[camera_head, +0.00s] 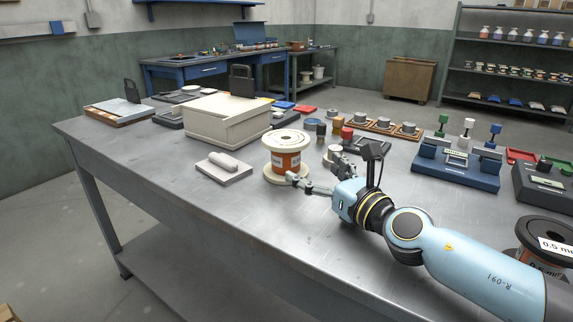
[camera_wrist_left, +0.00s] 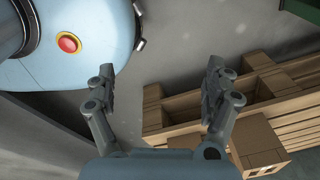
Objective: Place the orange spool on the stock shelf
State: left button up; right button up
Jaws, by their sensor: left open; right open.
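The orange spool (camera_head: 286,158), with cream flanges and an orange middle, stands upright on the grey metal table. My right gripper (camera_head: 311,168) is open at the spool's right side; one finger reaches toward its lower flange, the other lies farther back. I cannot tell whether either finger touches it. A tall dark shelf unit (camera_head: 505,82) at the back right holds rows of bottles, spools and small bins; it may be the stock shelf. My left gripper (camera_wrist_left: 160,78) is open and empty in the left wrist view, above the floor.
On the table (camera_head: 215,222), a cream box (camera_head: 227,120) and a white block (camera_head: 222,165) stand left of the spool. A blue fixture (camera_head: 456,168) and a dark spool (camera_head: 535,240) lie right. The table's front left is clear.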

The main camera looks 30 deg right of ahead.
aim_at(294, 159)
jog(key=shift+n, duration=0.3)
jog(key=w, duration=0.5)
jog(key=shift+a, duration=0.2)
jog(key=shift+w, duration=0.25)
jog(key=w, duration=0.5)
jog(key=shift+w+b, duration=0.15)
jog(key=shift+b, duration=0.2)
jog(key=shift+c, duration=0.5)
jog(key=c, duration=0.4)
pick_arm(q)
jog(key=shift+s+a+f, duration=0.2)
jog(key=shift+s+a, duration=0.1)
jog(key=shift+s, duration=0.3)
jog(key=shift+s+a+f, duration=0.2)
jog(key=shift+s+a, duration=0.05)
jog(key=shift+s, duration=0.3)
pick_arm(e)
jog(key=c, duration=1.3)
